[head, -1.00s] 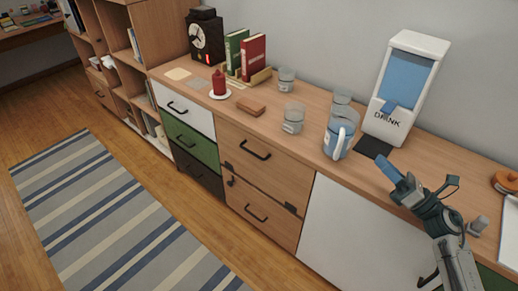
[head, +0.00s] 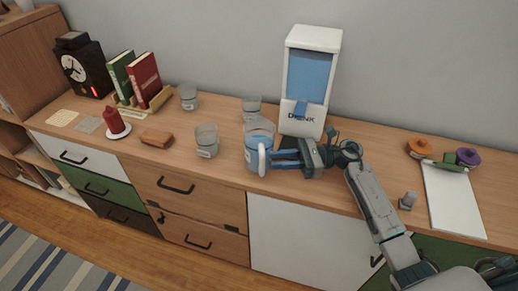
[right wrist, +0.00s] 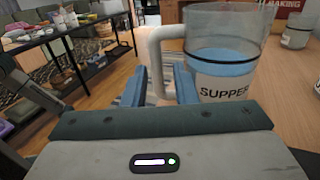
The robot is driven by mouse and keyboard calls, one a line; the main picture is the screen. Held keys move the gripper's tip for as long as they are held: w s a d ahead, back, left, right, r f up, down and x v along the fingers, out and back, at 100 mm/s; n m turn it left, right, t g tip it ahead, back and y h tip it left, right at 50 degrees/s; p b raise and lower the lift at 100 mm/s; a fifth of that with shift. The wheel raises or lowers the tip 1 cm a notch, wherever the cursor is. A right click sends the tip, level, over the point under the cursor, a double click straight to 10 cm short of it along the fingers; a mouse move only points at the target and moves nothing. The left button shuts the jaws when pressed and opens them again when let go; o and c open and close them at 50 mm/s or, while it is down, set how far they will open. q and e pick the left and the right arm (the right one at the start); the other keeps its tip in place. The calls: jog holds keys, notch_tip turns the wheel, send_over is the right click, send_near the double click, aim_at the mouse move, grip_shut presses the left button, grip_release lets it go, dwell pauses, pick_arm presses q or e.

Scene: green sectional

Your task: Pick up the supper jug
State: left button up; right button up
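The supper jug (head: 259,143) is a clear jug with blue liquid, a white handle and a dark band. It stands upright on the wooden sideboard top, in front of the drink dispenser. Its label reads "SUPPER" in the right wrist view (right wrist: 226,62). My right gripper (head: 276,158) reaches in from the right, at the handle side of the jug. In the right wrist view its two blue fingers (right wrist: 158,88) are apart, with the white handle between them. Whether they touch the handle I cannot tell. My left gripper is not in view.
The drink dispenser (head: 311,75) stands behind the jug. Glasses stand to the left (head: 207,141) and behind (head: 252,107). A brown block (head: 156,138), red candle (head: 114,121) and books (head: 143,80) are further left. A white sheet (head: 453,200) lies at right.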

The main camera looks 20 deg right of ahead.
aim_at(262, 174)
jog(key=shift+a+r+p, duration=0.3)
jog(key=shift+a+p, duration=0.4)
jog(key=shift+a, duration=0.15)
jog(key=a+p, duration=0.1)
jog(key=a, duration=0.2)
jog(key=shift+w+a+p, duration=0.15)
jog(key=shift+w+p, duration=0.05)
jog(key=shift+p, duration=0.15)
jog(key=shift+a+f, duration=0.15)
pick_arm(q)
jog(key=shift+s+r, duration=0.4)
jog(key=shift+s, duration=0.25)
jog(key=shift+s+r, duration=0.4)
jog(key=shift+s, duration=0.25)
pick_arm(e)
grip_shut()
